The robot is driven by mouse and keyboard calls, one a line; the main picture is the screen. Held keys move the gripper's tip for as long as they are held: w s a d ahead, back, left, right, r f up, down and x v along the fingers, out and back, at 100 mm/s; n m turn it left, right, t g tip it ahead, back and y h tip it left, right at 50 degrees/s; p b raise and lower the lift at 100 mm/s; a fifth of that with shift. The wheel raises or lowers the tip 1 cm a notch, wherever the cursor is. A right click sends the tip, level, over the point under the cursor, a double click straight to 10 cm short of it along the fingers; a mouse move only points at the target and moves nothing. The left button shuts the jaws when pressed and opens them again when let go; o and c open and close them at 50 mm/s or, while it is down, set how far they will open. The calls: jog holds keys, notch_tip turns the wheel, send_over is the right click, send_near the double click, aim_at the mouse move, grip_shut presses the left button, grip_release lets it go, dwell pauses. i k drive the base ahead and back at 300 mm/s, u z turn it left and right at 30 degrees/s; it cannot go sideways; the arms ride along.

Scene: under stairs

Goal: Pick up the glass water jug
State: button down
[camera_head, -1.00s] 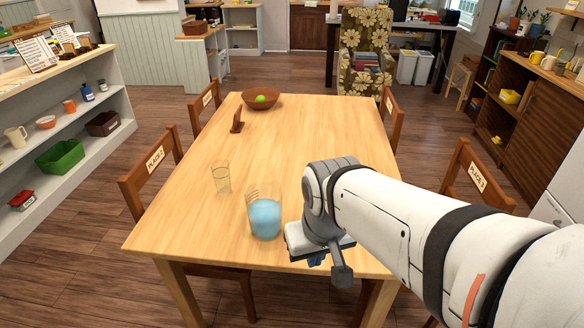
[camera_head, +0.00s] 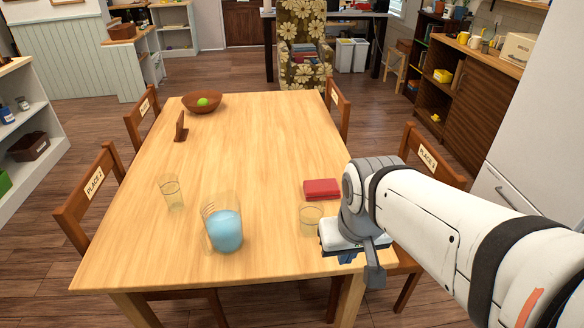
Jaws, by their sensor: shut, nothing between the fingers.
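The glass water jug (camera_head: 225,232) stands upright near the front of the wooden table, partly filled with blue water. Its upper part is clear glass with markings. My gripper (camera_head: 345,257) is at the table's front right edge, to the right of the jug and apart from it. The gripper is shut with nothing held; its fingers are mostly hidden under its own body.
An empty glass (camera_head: 172,192) stands left behind the jug. Another glass (camera_head: 311,219) is right beside my gripper, with a red box (camera_head: 321,189) behind it. A bowl (camera_head: 203,102) sits at the far end. The table (camera_head: 255,150) is clear in the middle.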

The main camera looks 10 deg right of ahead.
aim_at(221, 214)
jog(key=z, duration=2.15)
jog(key=k, duration=1.2)
jog(key=u, duration=2.1)
jog(key=i, duration=0.4)
jog(key=z, duration=0.05)
